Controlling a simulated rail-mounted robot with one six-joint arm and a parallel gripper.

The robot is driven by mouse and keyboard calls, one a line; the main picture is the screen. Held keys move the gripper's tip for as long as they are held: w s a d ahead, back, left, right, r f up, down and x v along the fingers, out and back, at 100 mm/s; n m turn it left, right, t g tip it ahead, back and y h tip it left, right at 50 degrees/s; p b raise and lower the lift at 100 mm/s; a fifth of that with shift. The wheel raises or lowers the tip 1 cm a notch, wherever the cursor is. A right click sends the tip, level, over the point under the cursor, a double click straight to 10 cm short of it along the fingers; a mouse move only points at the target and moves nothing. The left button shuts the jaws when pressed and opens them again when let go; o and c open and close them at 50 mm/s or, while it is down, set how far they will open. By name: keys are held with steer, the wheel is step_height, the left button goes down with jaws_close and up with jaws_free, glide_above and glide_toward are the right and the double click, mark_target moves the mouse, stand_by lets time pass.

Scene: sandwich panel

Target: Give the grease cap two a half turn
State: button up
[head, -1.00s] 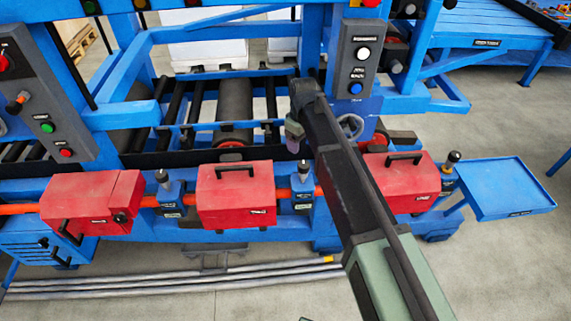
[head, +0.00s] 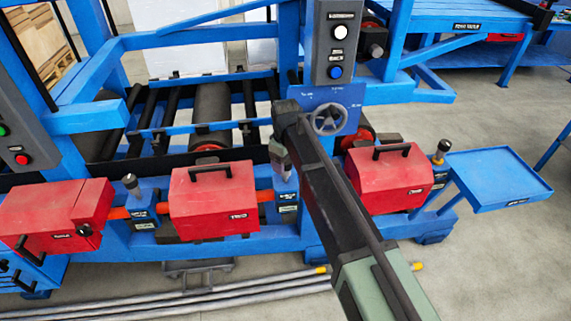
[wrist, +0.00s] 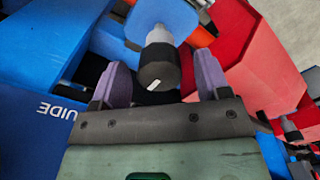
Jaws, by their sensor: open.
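The middle grease cap (wrist: 158,68) is a black knob with a white mark, on a grey neck above a blue block. In the wrist view it lies between the two purple fingers of my gripper (wrist: 162,66). The fingers are open, with a gap showing on each side of the cap. In the head view my gripper (head: 281,162) is over the middle bearing block (head: 287,196), and it hides most of that cap. Similar black caps stand upright at the left (head: 131,182) and right (head: 441,148).
Red handled covers stand on both sides, one left (head: 212,200) and one right (head: 388,180) of my gripper. A handwheel (head: 329,119) is behind my arm. A blue tray (head: 500,180) sticks out at the right. Steel bars (head: 230,292) lie low in front.

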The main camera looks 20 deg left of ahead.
steer(key=c, duration=0.9)
